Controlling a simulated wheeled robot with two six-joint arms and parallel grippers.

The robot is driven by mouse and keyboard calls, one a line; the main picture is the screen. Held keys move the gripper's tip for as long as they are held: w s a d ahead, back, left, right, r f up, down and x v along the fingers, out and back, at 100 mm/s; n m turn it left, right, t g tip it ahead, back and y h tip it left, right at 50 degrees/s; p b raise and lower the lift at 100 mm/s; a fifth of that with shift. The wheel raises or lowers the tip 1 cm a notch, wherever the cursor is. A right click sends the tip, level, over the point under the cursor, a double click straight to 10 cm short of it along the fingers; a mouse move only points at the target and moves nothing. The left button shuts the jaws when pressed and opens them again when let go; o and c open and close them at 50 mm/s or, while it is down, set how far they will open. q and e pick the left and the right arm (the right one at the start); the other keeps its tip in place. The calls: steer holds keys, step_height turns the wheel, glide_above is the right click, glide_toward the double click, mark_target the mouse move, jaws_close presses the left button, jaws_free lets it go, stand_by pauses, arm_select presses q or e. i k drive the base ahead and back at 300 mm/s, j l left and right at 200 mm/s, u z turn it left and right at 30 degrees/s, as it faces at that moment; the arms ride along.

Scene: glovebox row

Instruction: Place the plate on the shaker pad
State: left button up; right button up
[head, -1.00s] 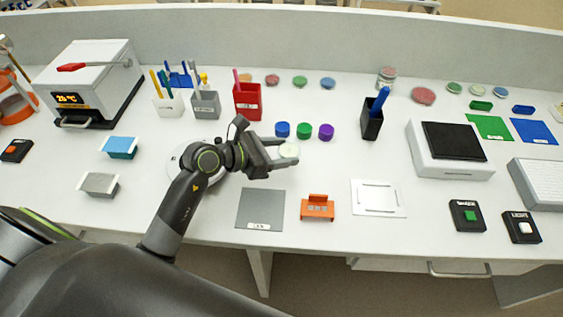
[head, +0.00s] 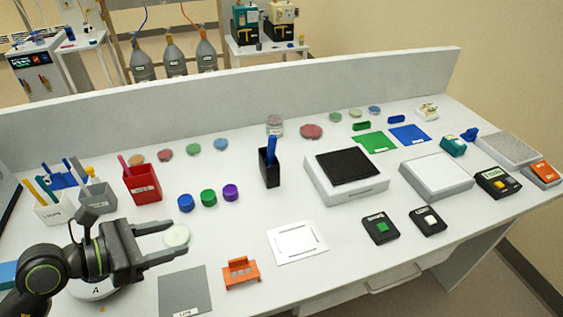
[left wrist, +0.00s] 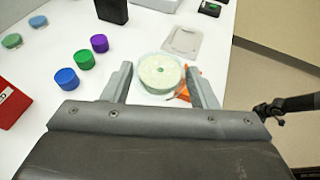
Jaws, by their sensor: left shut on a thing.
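My left gripper (head: 160,240) is shut on a round, pale plate (head: 177,236), a shallow clear dish with whitish contents and a small green centre. It is held above the bench at the front left. In the left wrist view the plate (left wrist: 160,72) sits between the two fingertips (left wrist: 161,85). The shaker pad (head: 347,165) is a black square on top of a white box, right of the middle of the bench. It is bare and well to the right of my left gripper.
Near the plate are an orange holder (head: 240,272), a grey mat (head: 184,290) and a white flat frame (head: 297,242). Blue, green and purple caps (head: 208,197) and a black pen cup (head: 269,167) stand left of the shaker. Two button boxes (head: 380,228) are in front of it.

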mark_target(347, 163)
steer(key=i+l, duration=0.15)
steer(key=l, duration=0.2)
steer(key=i+l, duration=0.1)
steer(key=l, duration=0.3)
steer(key=i+l, duration=0.15)
steer(key=l, duration=0.2)
steer(key=i+l, duration=0.1)
steer(key=l, duration=0.3)
steer(key=i+l, duration=0.15)
steer(key=l, duration=0.2)
